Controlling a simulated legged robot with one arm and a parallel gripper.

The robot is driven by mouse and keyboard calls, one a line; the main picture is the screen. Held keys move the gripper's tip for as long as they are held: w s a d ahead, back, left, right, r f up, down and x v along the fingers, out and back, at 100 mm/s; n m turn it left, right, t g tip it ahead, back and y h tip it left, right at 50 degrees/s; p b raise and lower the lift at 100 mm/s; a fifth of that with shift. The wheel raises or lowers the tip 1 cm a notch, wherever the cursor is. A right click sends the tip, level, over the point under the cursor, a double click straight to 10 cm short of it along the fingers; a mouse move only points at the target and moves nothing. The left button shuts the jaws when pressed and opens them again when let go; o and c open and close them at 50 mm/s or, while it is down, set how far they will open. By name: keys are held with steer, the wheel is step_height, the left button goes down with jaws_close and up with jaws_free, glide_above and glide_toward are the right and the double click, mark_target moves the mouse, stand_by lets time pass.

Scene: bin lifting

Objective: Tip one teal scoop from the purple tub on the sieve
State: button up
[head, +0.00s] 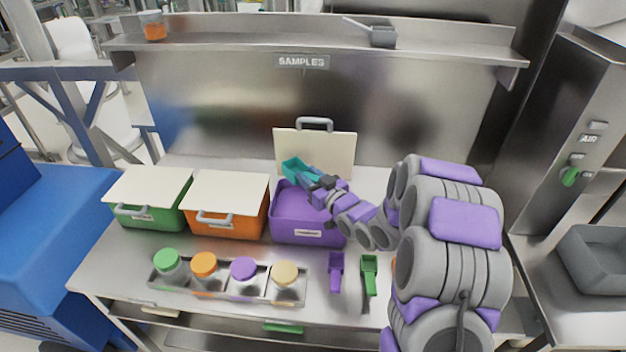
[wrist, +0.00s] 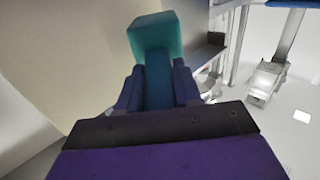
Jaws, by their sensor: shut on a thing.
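The purple tub (head: 296,229) stands on the bench with its cream lid (head: 290,150) raised upright behind it. My gripper (head: 322,182) is above the tub, shut on the teal scoop (head: 295,167). The scoop's head is above the tub's back left part, in front of the lid. In the wrist view the teal scoop (wrist: 158,45) extends ahead from between my two fingers (wrist: 158,88). Whether the scoop holds anything is hidden. A grey pan-like item (head: 382,38) with a handle lies on the upper shelf; I cannot tell whether it is the sieve.
Closed green (head: 147,216) and orange (head: 228,224) tubs stand left of the purple tub. A rack (head: 228,293) of lidded jars is in front. Purple (head: 336,270) and green (head: 369,274) scoops lie at the front. The shelf (head: 270,42) overhangs the back, with an orange jar (head: 154,30).

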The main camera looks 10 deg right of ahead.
steer(key=g+p, duration=0.2)
steer(key=p, duration=0.1)
steer(key=h+p, duration=0.1)
steer(key=shift+w+d+r+g+p, duration=0.3)
steer(key=shift+d+g+p, duration=0.1)
steer(key=f, duration=0.1)
steer(key=g+p, duration=0.1)
steer(key=f+g+h+p, duration=0.1)
steer(key=shift+w+d+f, duration=0.1)
steer(key=shift+w+f, duration=0.15)
steer(key=shift+f, duration=0.1)
step_height(320, 180, down, 9)
steer(key=d+b, duration=0.1)
steer(key=b, duration=0.5)
stand_by(0.5)
